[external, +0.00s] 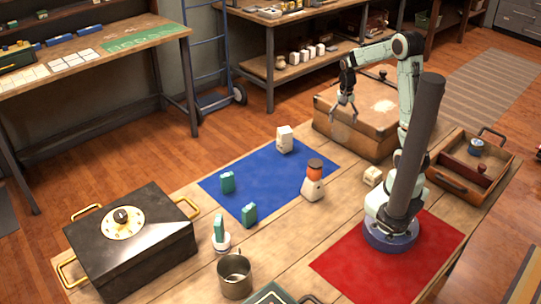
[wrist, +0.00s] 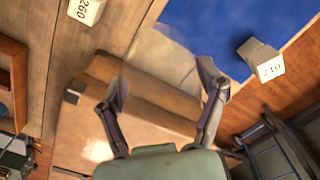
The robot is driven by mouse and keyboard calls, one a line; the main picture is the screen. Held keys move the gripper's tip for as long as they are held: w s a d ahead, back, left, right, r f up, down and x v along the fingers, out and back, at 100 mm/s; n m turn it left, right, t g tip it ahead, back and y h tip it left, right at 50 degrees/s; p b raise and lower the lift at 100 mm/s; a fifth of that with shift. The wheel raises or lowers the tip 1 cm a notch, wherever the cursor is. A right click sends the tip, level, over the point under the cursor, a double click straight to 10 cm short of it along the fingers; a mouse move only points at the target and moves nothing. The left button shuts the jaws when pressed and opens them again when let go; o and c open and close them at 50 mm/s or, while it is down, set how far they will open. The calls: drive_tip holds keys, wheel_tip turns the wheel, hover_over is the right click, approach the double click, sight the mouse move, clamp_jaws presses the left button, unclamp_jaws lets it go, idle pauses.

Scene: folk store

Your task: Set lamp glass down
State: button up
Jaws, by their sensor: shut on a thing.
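The lamp glass (external: 342,131) looks like a faint, clear, see-through piece below my gripper (external: 345,112) in the external view. My gripper is shut on it and holds it up in the air, near the left front of the brown case. In the wrist view, the glass (wrist: 160,62) is a pale clear shape between the two fingers of my gripper (wrist: 163,82), with the case and the blue mat's edge behind it. Its exact outline is hard to see.
The blue mat (external: 249,188) holds teal blocks, a white block (external: 285,139) and an orange-and-white item (external: 313,180). The brown case (external: 369,127) stands behind. A wooden tray (external: 452,182), red mat (external: 345,270), metal mug (external: 235,275) and black box (external: 135,250) are around. Blue mat has bare patches.

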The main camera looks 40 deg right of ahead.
drive_tip(key=shift+w+d+f, duration=0.7)
drive_tip(key=shift+w+f, duration=1.5)
drive_tip(key=shift+f, duration=0.1)
drive_tip(key=shift+w+d+f, duration=0.7)
drive_tip(key=shift+w+f, duration=1.45)
drive_tip(key=shift+f, duration=0.2)
drive_tip(key=shift+w+d+f, duration=0.7)
drive_tip(key=shift+w+f, duration=1.5)
drive_tip(key=shift+f, duration=0.1)
drive_tip(key=shift+f, duration=0.1)
drive_tip(key=o, duration=1.2)
